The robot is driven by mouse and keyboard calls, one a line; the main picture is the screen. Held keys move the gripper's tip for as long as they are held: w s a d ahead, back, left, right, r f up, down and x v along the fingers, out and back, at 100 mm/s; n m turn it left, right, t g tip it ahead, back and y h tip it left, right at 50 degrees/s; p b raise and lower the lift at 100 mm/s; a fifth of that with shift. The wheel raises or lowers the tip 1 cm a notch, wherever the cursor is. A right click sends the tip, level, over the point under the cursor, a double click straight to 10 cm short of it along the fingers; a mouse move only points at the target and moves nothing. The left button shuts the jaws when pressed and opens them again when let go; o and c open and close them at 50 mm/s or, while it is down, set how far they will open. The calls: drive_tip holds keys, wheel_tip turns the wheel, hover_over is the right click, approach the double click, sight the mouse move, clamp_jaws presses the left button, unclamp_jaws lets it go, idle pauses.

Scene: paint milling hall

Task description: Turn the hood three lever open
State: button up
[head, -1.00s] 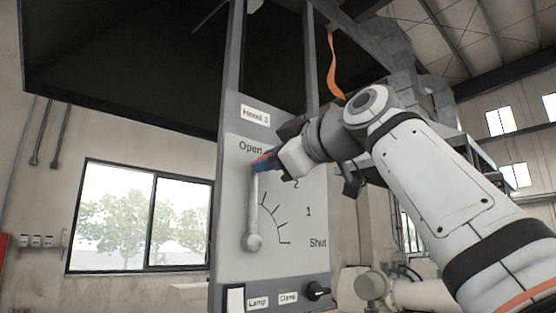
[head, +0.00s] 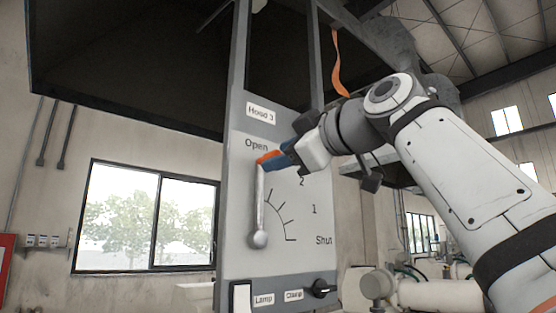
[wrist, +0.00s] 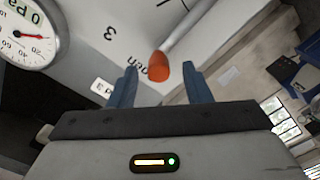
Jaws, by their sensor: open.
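The hood three lever (head: 259,203) is a pale rod with an orange tip on the grey Hood 3 panel (head: 238,275). It stands nearly upright from its round pivot, with its tip just below the word Open. My gripper (head: 279,158) is at the tip, on its right side in the head view. In the wrist view the lever's rod (wrist: 188,32) runs to the orange tip, which shows between the two blue fingers of my open gripper (wrist: 159,72). Gaps show on both sides of the tip there.
A lamp switch (head: 241,297) and a black clamp knob (head: 320,289) sit low on the panel. A round gauge (wrist: 25,35) shows in the wrist view. The dark hood (head: 130,70) hangs above. An orange strap (head: 337,62) hangs behind my arm.

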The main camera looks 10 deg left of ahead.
drive_tip(key=b+v, duration=0.1)
drive_tip(key=v, duration=0.4)
drive_tip(key=shift+s+d, duration=0.25)
drive_tip(key=shift+s, duration=0.05)
drive_tip(key=w+d+f+m+g+h, duration=0.1)
drive_tip(key=w+d+f+m+h, duration=0.2)
drive_tip(key=f, duration=0.8)
drive_tip(key=w+d+f+m+g+h, duration=0.1)
drive_tip(key=w+d+f+m+h, duration=0.3)
drive_tip(key=f, duration=0.7)
drive_tip(key=d+f+m+g+h, duration=0.15)
drive_tip(key=f+m, duration=0.45)
drive_tip(key=f, duration=0.6)
drive_tip(key=s+d+f+m+g+h, duration=0.1)
drive_tip(key=s+f, duration=0.4)
drive_tip(key=f, duration=0.6)
drive_tip(key=s+d+f+m+g+h, duration=0.2)
drive_tip(key=s+d+f, duration=0.3)
drive_tip(key=f, duration=0.6)
drive_tip(key=s+d+f+m+g+h, duration=0.2)
drive_tip(key=s+f, duration=0.5)
drive_tip(key=f, duration=0.4)
drive_tip(key=shift+d+m, duration=0.5)
drive_tip(key=shift+d, duration=0.05)
drive_tip(key=shift+s+r, duration=0.1)
